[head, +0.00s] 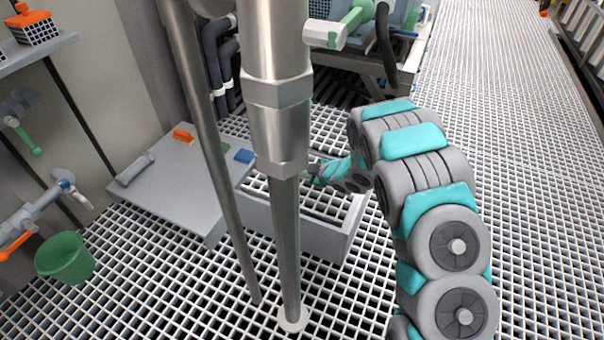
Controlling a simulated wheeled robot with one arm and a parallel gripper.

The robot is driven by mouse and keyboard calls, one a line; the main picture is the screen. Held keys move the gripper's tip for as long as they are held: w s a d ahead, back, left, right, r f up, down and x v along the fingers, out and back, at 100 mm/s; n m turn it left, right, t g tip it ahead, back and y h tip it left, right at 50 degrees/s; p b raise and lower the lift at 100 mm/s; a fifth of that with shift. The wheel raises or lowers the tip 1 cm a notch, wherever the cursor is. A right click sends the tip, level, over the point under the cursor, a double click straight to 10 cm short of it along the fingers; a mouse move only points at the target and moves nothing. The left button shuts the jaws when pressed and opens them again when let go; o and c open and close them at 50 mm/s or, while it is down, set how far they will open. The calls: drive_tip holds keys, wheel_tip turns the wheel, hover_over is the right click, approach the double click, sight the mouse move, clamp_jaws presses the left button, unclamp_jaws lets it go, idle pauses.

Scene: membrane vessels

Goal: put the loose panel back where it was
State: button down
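A flat grey panel (170,199) lies at the left centre, by the wall, with its right edge close to a grey rectangular frame (325,239). The panel has a grey cylindrical bar (135,170) at its left edge. The frame is open on top, with grating showing inside it. My gripper (314,171) is small and low over the back of the frame, to the right of the panel. The thick steel pipe partly hides it, and I cannot tell whether its fingers are open or shut. It is apart from the panel.
A thick vertical pipe (283,130) and a thin slanted pipe (215,170) stand in front of the panel and frame. Orange (183,136) and blue (243,156) pieces show at the panel's back edge. A green bucket (65,258) stands lower left. Grating at right is clear.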

drive_tip(key=shift+f, duration=0.25)
drive_tip(key=c, duration=0.8)
unclamp_jaws()
drive_tip(key=shift+c, duration=0.2)
drive_tip(key=shift+r, duration=0.2)
drive_tip(key=p+v, duration=0.1)
drive_tip(key=v, duration=1.1)
drive_tip(key=shift+r, duration=0.3)
